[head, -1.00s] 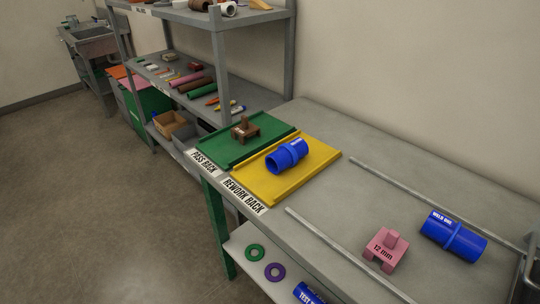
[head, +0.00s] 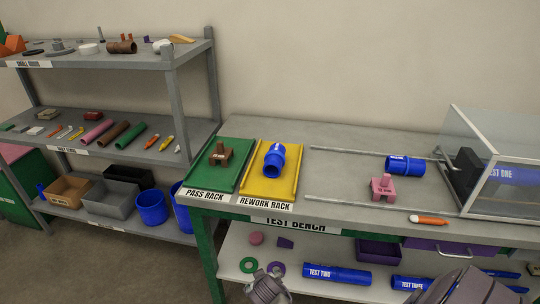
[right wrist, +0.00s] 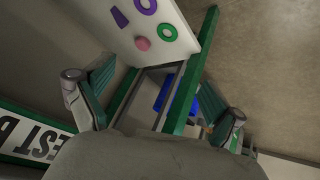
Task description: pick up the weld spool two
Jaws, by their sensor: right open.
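A blue spool (head: 274,160) lies on the yellow rework rack (head: 256,188) at the left end of the test bench. It is a short thick tube with a raised middle band; its lettering is too small to read here. A similar blue spool (head: 405,165), labelled weld one in the earlier view, lies farther right between the rails. In the right wrist view my right gripper (right wrist: 150,105) is open and empty, its two fingers spread, low by the bench's green leg. Grey parts of mine show along the head view's bottom edge. My left gripper is not seen.
The lower shelf (head: 235,262) holds rings and blue tubes.

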